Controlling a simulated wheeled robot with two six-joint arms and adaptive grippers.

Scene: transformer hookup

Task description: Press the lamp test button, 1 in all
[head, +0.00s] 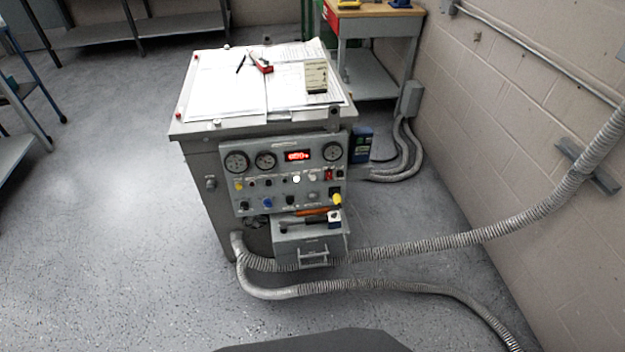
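A grey control panel (240,205) is on the front of a grey cabinet, facing me. It carries round dial gauges (265,160), a lit red digital display (298,156) and rows of small knobs and buttons. A bright white round button or lamp (297,179) sits near the middle. A yellow knob (239,185), a blue knob (267,202) and a red switch (328,174) are also there. The labels are too small to read, so I cannot tell which control is the lamp test button. Neither of my grippers is in view.
Papers (225,85) and a red tool (261,64) lie on the cabinet top. A grey drawer box (313,248) with tools on it juts out below the panel. Ribbed conduits (420,247) run right from the cabinet's base.

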